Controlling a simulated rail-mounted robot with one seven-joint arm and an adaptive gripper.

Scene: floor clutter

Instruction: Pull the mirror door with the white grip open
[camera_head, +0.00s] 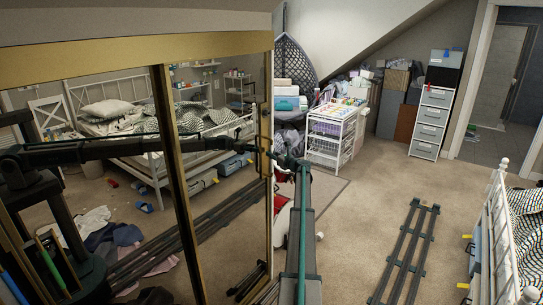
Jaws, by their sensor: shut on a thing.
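The mirror door (222,215) with its gold frame fills the left of the view, with a second mirror panel (80,220) to its left. My arm reaches up from the bottom middle, and my gripper (272,157) is at the right edge of the mirror door. My gripper is shut on the white grip, which is small and mostly hidden by the fingers. The mirror reflects my arm, a bed and the floor. I cannot tell how far the door stands from its frame.
A white drawer cart (331,135), stacked boxes (402,100) and a drawer tower (432,120) stand at the back. A white bed (500,230) is at the right. Floor rails (405,252) lie on the carpet. Carpet between cart and bed is mostly clear.

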